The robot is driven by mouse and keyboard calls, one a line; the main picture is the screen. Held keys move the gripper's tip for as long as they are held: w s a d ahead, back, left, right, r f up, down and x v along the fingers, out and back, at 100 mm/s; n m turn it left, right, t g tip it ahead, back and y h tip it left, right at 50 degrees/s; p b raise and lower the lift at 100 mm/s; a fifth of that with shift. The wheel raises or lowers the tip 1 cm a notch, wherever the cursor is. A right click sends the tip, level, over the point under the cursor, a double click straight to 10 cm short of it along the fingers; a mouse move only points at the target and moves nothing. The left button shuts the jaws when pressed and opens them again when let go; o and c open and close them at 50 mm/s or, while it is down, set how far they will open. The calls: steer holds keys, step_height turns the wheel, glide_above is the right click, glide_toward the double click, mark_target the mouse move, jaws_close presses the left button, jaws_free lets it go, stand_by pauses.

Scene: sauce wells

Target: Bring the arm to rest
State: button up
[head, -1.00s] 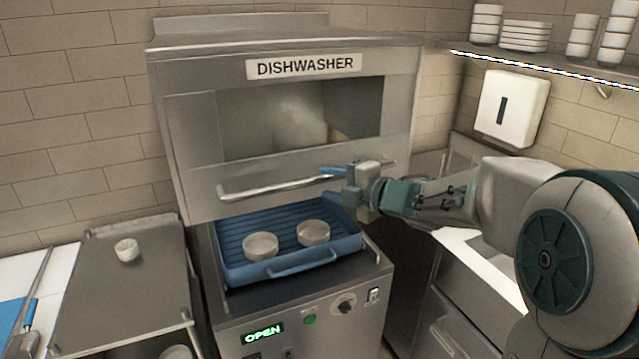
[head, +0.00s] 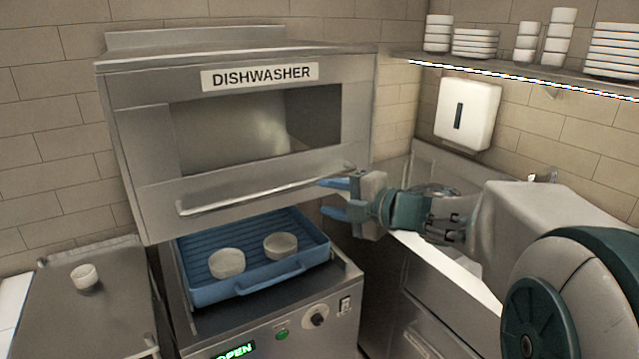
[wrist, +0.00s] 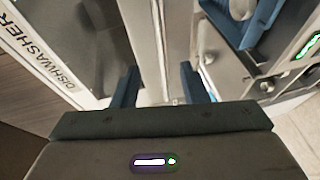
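My gripper (head: 335,198) is open and empty in the head view, its blue fingers pointing left, at the right end of the dishwasher's long handle. Whether it touches the handle cannot be told. The arm reaches in from the right. The dishwasher (head: 145,150) has its hood raised. Its blue rack (head: 210,290) holds two round pale wells, a left one (head: 227,263) and a right one (head: 280,246).
A small white cup (head: 85,277) stands on the metal counter (head: 75,320) at left. A lit shelf (head: 500,72) with stacked dishes and a white dispenser (head: 467,113) are at right. The green display (head: 235,351) reads OPEN. A counter (head: 440,265) lies below the arm.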

steer(key=w+d+m+t+h, duration=0.1)
steer(key=d+m+t+h, duration=0.3)
steer(key=d+m+h, duration=0.4)
steer(key=s+d+f+m+g+h, duration=0.35)
steer(key=s+m+h, duration=0.25)
steer(key=m, duration=0.4)
steer(key=s+a+f+m+g+y, duration=0.1)
steer(key=s+f+m+g, duration=0.3)
steer(key=s, duration=0.5)
steer(key=s+a+f+m+g+y, duration=0.1)
steer(key=s+a+f+m+g, duration=0.2)
steer(key=s+f, duration=0.4)
steer(key=shift+s+f+m+g, duration=0.15)
steer(key=shift+s+m+g, duration=0.5)
steer(key=shift+s, duration=0.6)
steer(key=shift+c, duration=0.9)
